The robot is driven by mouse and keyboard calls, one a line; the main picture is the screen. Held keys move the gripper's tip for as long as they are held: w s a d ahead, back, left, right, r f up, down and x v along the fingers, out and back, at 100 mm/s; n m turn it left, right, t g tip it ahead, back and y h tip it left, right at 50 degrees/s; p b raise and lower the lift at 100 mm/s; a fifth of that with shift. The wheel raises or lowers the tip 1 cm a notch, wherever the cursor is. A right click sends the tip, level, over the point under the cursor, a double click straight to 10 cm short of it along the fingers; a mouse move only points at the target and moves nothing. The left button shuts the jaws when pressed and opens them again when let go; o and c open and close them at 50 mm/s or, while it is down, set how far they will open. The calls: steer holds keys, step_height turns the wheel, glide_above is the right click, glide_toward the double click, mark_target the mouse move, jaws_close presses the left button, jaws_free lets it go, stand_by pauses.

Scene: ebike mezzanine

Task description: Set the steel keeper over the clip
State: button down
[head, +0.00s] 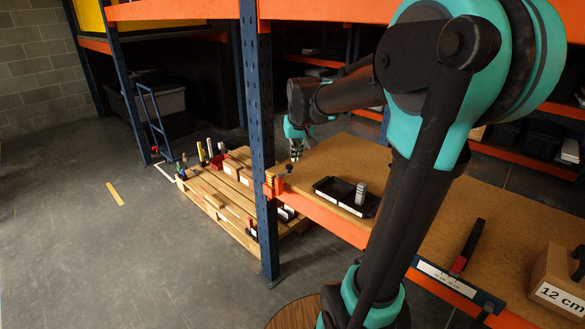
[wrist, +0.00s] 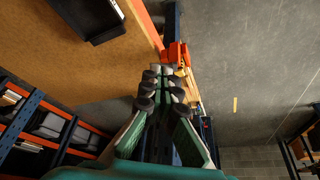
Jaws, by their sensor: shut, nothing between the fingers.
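An orange clip (head: 274,186) sits at the blue upright, at the shelf's front corner. In the wrist view orange parts (wrist: 177,55) show just beyond my fingertips. A small dark piece (head: 289,169) is beside the clip on the board; I cannot make out its shape. A grey metallic piece (head: 361,192) stands in the black tray; I cannot tell whether it or another thing is the steel keeper. My gripper (head: 296,157) is shut and empty, pointing down just above the board's corner, behind the clip. It also shows in the wrist view (wrist: 161,72).
The black tray (head: 327,198) lies on the brown shelf board (head: 410,165). A red-and-black tool (head: 468,248) and a "12 cm" box (head: 556,285) are nearer. The blue upright (head: 261,120) stands close to my gripper. A loaded pallet (head: 205,206) lies on the floor beyond.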

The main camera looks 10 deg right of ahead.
mark_target(291, 166)
steer(key=shift+f, duration=0.15)
steer(key=x, duration=0.3)
steer(key=w+x, duration=0.1)
steer(key=x, duration=0.3)
steer(key=w+r+x, duration=0.1)
steer(key=x, duration=0.3)
steer(key=shift+w, duration=0.2)
steer(key=shift+w+r, duration=0.1)
steer(key=shift+w, duration=0.5)
